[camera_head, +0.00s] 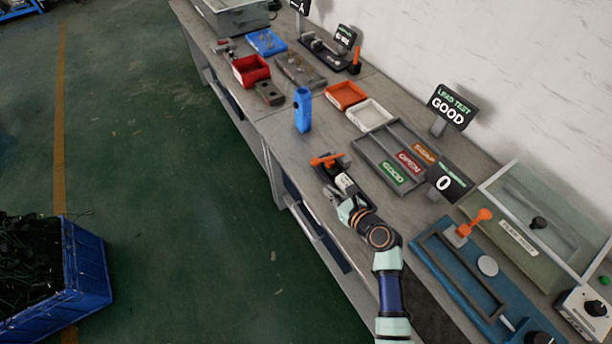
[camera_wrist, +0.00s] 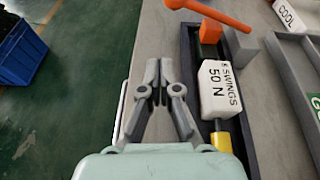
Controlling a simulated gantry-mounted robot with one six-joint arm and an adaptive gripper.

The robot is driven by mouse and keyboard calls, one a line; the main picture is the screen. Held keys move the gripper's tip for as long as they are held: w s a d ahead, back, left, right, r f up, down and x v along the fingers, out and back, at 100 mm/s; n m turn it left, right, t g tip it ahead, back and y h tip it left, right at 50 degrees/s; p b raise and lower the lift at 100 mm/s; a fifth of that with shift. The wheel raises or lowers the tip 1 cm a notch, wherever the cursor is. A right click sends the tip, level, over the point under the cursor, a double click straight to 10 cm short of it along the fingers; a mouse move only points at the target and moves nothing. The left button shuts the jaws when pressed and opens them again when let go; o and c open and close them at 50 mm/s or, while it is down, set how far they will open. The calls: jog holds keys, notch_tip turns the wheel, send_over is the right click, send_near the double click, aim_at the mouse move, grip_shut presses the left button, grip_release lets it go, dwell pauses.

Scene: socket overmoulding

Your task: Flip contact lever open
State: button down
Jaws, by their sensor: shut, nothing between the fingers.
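An orange lever (camera_wrist: 215,12) lies across the far end of a dark narrow fixture (camera_wrist: 250,133) in the wrist view. It also shows in the head view (camera_head: 325,160). An orange block (camera_wrist: 210,33) sits just below the lever. A white block (camera_wrist: 219,90) marked "SWINGS 50 N" lies in the fixture. My gripper (camera_wrist: 158,72) is shut and empty, left of the white block and nearer than the lever, apart from the lever. In the head view my arm hides most of the gripper. A second orange lever (camera_head: 470,226) stands on the blue fixture (camera_head: 439,259) at right.
A blue upright holder (camera_head: 303,110) stands beyond the small fixture. A grey sorting tray (camera_head: 367,152) and a "LEAD TEST GOOD" sign (camera_head: 451,106) are to its right. A clear-lidded box (camera_head: 550,212) stands farther right. The bench's front edge is close on the left.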

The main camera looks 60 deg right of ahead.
aim_at(316, 182)
jog(key=shift+s+d+f+m, duration=0.4)
jog(key=shift+d+f+m, duration=0.1)
jog(key=shift+f+m, duration=0.15)
jog(key=shift+r, duration=0.1)
jog(key=shift+s, duration=0.1)
jog(key=b+x, duration=0.5)
jog(key=x, duration=0.5)
jog(key=shift+w+d, duration=0.1)
jog(key=shift+w, duration=0.1)
notch_tip(316, 182, up, 3)
jog(key=shift+s+f+p, duration=0.1)
jog(key=shift+s+p, duration=0.1)
jog(key=shift+p, duration=0.5)
jog(key=shift+r, duration=0.6)
